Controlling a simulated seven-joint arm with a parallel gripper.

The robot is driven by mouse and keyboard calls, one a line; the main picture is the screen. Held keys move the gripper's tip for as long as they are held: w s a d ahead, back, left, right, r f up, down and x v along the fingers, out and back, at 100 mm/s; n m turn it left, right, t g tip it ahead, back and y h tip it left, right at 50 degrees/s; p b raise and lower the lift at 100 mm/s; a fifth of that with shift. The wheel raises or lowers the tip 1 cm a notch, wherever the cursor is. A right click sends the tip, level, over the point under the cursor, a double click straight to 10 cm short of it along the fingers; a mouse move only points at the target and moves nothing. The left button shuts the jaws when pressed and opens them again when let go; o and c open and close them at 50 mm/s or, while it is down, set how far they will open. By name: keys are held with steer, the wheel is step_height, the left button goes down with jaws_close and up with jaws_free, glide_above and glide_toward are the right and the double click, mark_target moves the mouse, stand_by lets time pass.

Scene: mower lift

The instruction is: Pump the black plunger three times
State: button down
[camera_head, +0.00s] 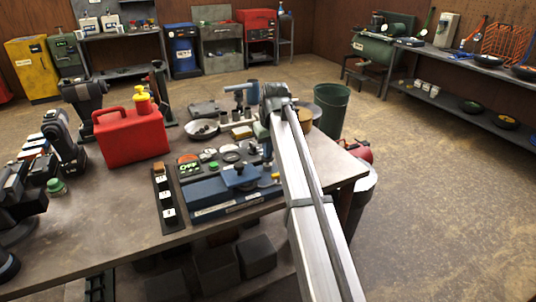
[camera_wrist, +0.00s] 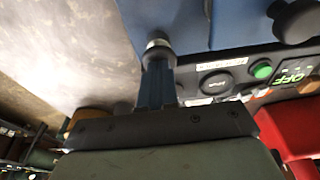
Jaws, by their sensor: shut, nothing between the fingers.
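A blue device (camera_head: 235,195) lies along the right part of the workbench, and its blue body fills the top of the wrist view (camera_wrist: 190,20). A dark round knob (camera_wrist: 295,20) stands on it, also visible in the head view (camera_head: 240,176). A black round button with small lettering (camera_wrist: 215,84) sits beside the green button. I cannot tell which of these two is the plunger. My gripper (camera_wrist: 157,62) is shut and empty, apart from both, its tips close to a small silver fitting (camera_wrist: 157,43) at the device's end. My arm hides part of the bench in the head view.
A panel with a green button (camera_wrist: 262,71) and an OFF label is beside the blue device. A red fuel can (camera_head: 130,137) stands at the left. A black labelled strip (camera_head: 167,200) lies left of the device.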

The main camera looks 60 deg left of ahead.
steer(key=shift+f, duration=0.55)
steer(key=shift+r, duration=2.75)
step_height(320, 180, up, 4)
steer(key=r, duration=0.1)
steer(key=shift+f, duration=3.5)
steer(key=shift+f, duration=0.1)
